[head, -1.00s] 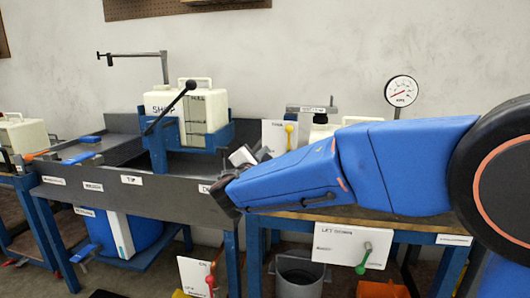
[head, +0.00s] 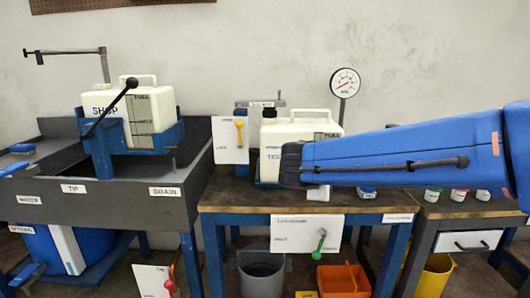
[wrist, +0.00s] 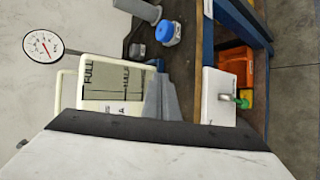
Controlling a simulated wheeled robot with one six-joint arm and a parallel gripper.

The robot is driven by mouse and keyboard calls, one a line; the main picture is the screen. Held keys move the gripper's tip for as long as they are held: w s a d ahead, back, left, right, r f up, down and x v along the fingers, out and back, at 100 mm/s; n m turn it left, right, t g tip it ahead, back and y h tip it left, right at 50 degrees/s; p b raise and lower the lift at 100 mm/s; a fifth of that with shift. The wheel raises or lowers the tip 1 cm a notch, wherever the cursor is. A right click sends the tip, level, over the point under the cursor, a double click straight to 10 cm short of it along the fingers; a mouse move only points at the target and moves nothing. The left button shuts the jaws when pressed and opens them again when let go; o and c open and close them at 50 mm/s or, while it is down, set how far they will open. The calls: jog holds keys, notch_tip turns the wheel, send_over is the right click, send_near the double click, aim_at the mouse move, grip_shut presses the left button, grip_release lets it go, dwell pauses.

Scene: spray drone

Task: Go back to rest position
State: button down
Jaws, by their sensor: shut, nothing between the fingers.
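My arm reaches in from the right in the head view, its dark end in front of the white jug (head: 301,128) on the wooden-topped table. My gripper is largely hidden behind my arm there. In the wrist view its grey fingers (wrist: 161,98) are shut and empty, in front of the jug (wrist: 112,85). No contact with the jug can be made out. The broad white surface across the bottom of the wrist view is my own wrist.
A gauge (head: 344,83) stands behind the jug. A blue-lidded jar (head: 367,191) and a panel with a green lever (head: 308,233) are near my arm. An orange bin (head: 342,280) and grey bucket (head: 260,274) stand below. A black-knobbed lever (head: 131,83) rises at the left sink.

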jog(key=s+d+f+m+g+y, duration=0.1)
jog(key=s+d+f+m+g, duration=0.15)
jog(key=s+d, duration=0.45)
jog(key=s+d+f+m+g+y, duration=0.15)
jog(key=s+d+f+m, duration=0.3)
jog(key=s, duration=0.45)
jog(key=s+a+f+m+y, duration=0.1)
jog(key=s+f+m+y, duration=0.1)
jog(key=s, duration=0.5)
jog(key=s+a+f+m+g+y, duration=0.1)
jog(key=s+f+m+y, duration=0.1)
jog(key=s+f+m, duration=0.2)
jog(key=s+f, duration=0.1)
jog(key=s, duration=0.2)
jog(key=shift+s+m, duration=0.3)
jog(key=shift+s, duration=0.1)
jog(key=c, duration=2.4)
grip_release()
jog(key=shift+y, duration=0.25)
jog(key=shift+c, duration=0.2)
